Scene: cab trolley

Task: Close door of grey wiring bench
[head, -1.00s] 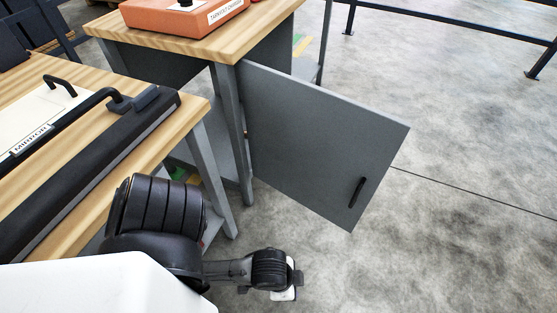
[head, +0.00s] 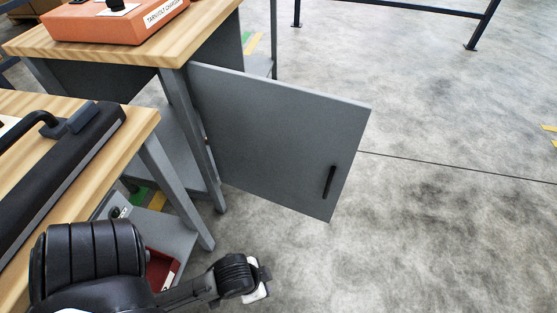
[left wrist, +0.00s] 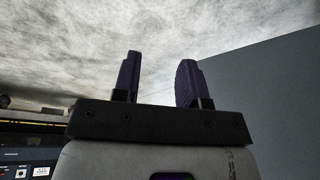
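The grey wiring bench (head: 178,110) stands at upper left with a wooden top. Its grey door (head: 285,135) hangs wide open, swung out to the right over the floor, with a black bar handle (head: 329,182) near its free edge. My left gripper (head: 262,279) is low in the head view, below the door and apart from it; its fingers are hard to make out there. In the left wrist view the two dark fingers (left wrist: 159,75) stand apart with nothing between them, and a grey panel (left wrist: 270,95), apparently the door, is at right. My right gripper is not in view.
An orange charger box (head: 115,20) sits on the bench top. A nearer wooden table (head: 140,120) with a black bar on it stands at left, a red bin (head: 160,268) below. The concrete floor (head: 440,230) at right is clear; a dark railing (head: 400,8) runs behind.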

